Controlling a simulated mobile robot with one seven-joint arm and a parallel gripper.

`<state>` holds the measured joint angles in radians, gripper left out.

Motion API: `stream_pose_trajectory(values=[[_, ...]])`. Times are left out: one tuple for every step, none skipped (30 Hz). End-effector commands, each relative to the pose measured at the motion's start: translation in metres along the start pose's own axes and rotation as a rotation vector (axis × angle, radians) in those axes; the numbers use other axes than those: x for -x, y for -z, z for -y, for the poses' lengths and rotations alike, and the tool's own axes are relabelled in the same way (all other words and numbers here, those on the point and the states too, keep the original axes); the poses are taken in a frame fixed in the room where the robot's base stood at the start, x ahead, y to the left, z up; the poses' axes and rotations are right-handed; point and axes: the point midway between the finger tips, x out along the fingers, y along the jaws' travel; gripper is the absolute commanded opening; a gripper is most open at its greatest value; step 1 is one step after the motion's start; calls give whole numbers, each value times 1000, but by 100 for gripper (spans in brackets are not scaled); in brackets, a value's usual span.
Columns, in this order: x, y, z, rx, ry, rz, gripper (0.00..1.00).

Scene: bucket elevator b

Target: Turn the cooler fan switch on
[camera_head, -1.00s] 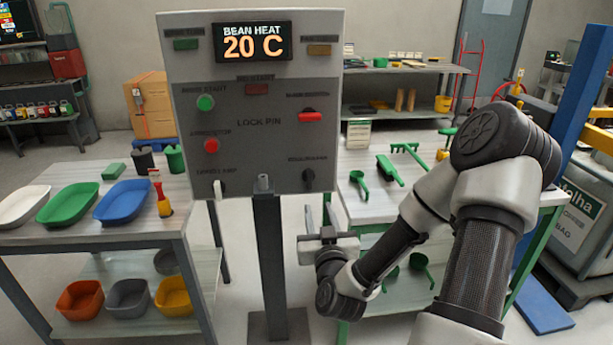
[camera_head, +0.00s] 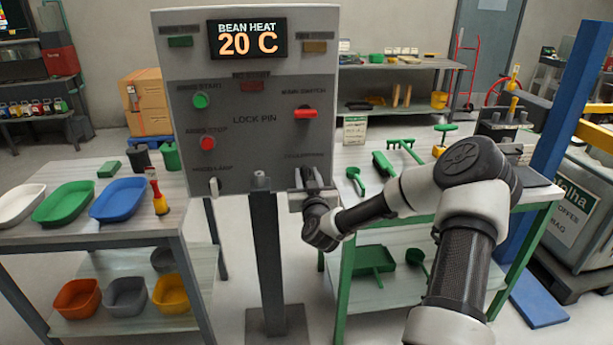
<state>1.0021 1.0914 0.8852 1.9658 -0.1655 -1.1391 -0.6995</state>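The grey control panel (camera_head: 245,150) stands upright on a dark post, with a display reading BEAN HEAT 20 C. The cooler fan switch, a dark knob at its lower right, is now mostly hidden behind my gripper (camera_head: 309,178). A small label (camera_head: 305,155), too blurred to read surely, sits just above that spot. My gripper is raised at the panel's lower right corner, with its fingertips towards the panel. I cannot tell whether it touches the knob or how far its fingers are apart.
A red switch (camera_head: 306,113) sits above my gripper. A green button (camera_head: 201,101), a red button (camera_head: 208,143) and a lower left switch (camera_head: 214,186) are on the panel's left side. A table with green tools (camera_head: 385,165) stands close on the right.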

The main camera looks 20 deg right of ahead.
Motion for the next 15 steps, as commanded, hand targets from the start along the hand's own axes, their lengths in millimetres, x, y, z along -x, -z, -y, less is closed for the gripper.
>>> stream_pose_trajectory(values=[[-2, 0, 0, -1, 0, 0, 31], [-2, 0, 0, 0, 0, 0, 31], [-3, 0, 0, 0, 0, 0, 31], [-3, 0, 0, 0, 0, 0, 31], [-3, 0, 0, 0, 0, 0, 31], [-3, 0, 0, 0, 0, 0, 31], [-3, 0, 0, 0, 0, 0, 31], [-2, 0, 0, 0, 0, 0, 31], [-2, 0, 0, 0, 0, 0, 30], [-2, 0, 0, 0, 0, 0, 24], [-2, 0, 0, 0, 0, 0, 19], [-2, 0, 0, 0, 0, 0, 13], [-2, 0, 0, 0, 0, 0, 8], [-2, 0, 0, 0, 0, 0, 3], [-2, 0, 0, 0, 0, 0, 0]])
